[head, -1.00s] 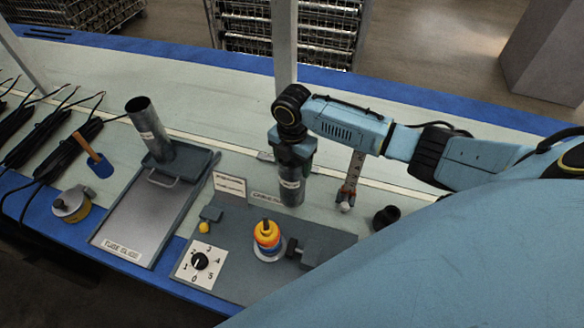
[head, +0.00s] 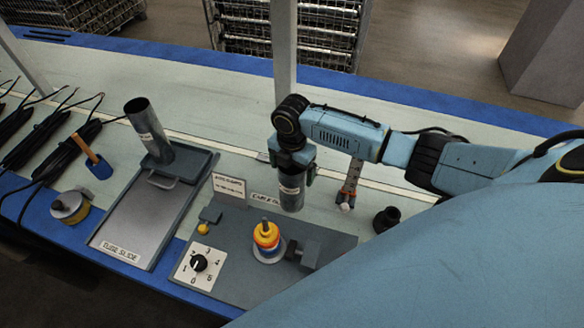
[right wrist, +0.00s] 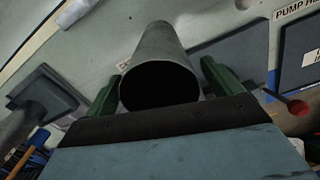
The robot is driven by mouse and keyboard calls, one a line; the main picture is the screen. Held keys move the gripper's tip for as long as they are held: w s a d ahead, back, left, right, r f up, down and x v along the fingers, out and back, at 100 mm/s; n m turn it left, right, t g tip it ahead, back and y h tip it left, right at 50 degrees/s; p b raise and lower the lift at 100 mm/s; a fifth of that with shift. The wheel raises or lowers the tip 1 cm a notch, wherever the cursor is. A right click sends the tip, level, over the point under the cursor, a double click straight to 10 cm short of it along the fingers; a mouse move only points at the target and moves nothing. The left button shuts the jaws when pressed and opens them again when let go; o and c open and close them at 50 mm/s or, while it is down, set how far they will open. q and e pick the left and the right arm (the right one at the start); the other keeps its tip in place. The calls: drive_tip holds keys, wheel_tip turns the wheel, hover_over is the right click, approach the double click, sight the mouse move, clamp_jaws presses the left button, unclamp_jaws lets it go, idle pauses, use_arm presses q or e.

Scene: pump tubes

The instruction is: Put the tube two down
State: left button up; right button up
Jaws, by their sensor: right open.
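A grey metal tube (head: 291,197) with a white label stands upright at mid-table in the head view; the label is too small to read. My right gripper (head: 293,166) is at its top from above. In the right wrist view, the tube's dark open mouth (right wrist: 160,84) lies between the green fingers of the right gripper (right wrist: 160,88), which are open on either side. I cannot tell whether its base touches the table. My left gripper is not in view.
A small sign (head: 229,187) stands beside the tube. A dark cup (head: 386,219) is at right. Black cables (head: 60,150) lie far left.

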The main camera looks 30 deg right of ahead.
wheel_tip(320, 180, up, 12)
drive_tip(key=p, duration=0.2)
drive_tip(key=shift+r, duration=0.15)
